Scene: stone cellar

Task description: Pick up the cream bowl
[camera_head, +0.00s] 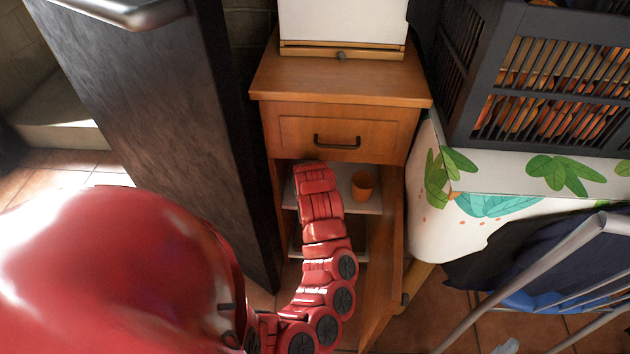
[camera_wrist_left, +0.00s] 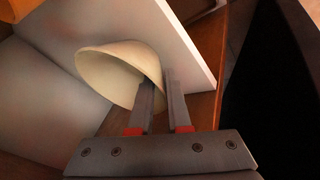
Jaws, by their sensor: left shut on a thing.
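The cream bowl (camera_wrist_left: 112,72) shows in the left wrist view, close to a white shelf board (camera_wrist_left: 180,42). My left gripper (camera_wrist_left: 158,82) is shut on the bowl's rim, with one finger on each side of the wall. I cannot tell whether the bowl touches the shelf or hangs just clear of it. In the head view my red arm reaches into the open cabinet below its drawer, and the gripper and the bowl are hidden there. My right gripper is in neither view.
An orange cup (camera_head: 362,186) stands on the cabinet shelf (camera_head: 347,203), right of my arm. The wooden cabinet (camera_head: 340,86) has a drawer above the opening.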

